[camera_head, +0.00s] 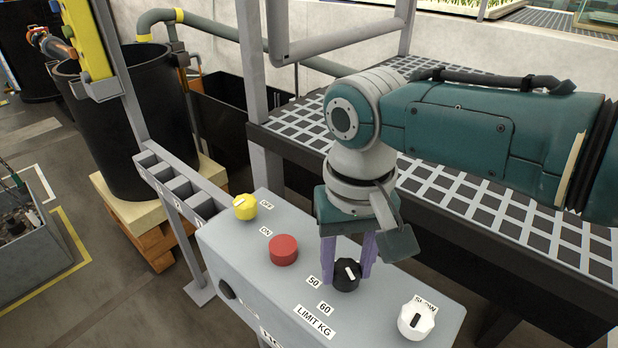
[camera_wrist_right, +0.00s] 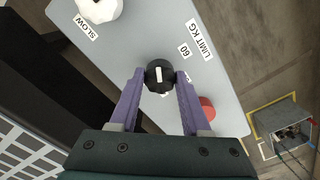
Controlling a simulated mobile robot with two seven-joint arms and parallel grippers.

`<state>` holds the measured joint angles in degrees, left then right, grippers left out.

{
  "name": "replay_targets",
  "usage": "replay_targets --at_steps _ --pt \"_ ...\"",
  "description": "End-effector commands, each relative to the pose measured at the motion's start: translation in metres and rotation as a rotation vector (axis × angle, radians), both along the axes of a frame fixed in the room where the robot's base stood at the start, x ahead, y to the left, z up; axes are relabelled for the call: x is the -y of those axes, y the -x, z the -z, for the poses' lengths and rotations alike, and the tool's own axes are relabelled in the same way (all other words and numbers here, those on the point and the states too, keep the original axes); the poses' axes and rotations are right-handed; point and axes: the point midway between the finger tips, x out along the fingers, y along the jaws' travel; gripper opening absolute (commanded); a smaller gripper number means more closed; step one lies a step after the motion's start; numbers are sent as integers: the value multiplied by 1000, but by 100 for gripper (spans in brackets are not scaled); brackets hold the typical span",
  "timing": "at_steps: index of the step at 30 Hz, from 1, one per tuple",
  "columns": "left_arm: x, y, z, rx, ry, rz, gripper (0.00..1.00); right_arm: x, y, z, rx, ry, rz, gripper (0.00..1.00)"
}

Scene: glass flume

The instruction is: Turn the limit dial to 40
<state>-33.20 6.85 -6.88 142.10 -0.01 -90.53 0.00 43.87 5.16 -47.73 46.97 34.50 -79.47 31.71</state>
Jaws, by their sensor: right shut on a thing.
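The limit dial is a black knob (camera_head: 347,275) with a white pointer line, set on the grey control box (camera_head: 240,260) in the head view. Labels "50", "60" and "LIMIT KG" show beside it; other numbers are hidden by my gripper. My right gripper (camera_head: 348,268) comes down from above with its purple fingers on either side of the dial, shut on it. In the right wrist view the black dial (camera_wrist_right: 159,76) sits between the fingertips of my gripper (camera_wrist_right: 158,82). The pointer's exact reading cannot be told. My left gripper is not in view.
On the same box are a yellow knob (camera_head: 244,207), a red button (camera_head: 284,250) and a white knob (camera_head: 417,320) marked "SLOW", close on both sides of the dial. A dark grated platform (camera_head: 450,190) lies behind. A black bin (camera_head: 120,125) stands at left.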

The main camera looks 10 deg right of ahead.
Motion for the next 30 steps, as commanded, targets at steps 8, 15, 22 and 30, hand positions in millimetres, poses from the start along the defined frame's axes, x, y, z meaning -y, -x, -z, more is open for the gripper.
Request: replay_targets --at_steps 8,15,22,30 --pt "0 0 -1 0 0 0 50 0 -1 0 3 -1 12 0" --pt "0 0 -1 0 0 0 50 0 -1 0 3 -1 11 52" --pt "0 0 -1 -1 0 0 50 0 -1 0 2 0 11 76" --pt "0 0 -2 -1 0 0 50 0 -1 -3 2 0 11 76"
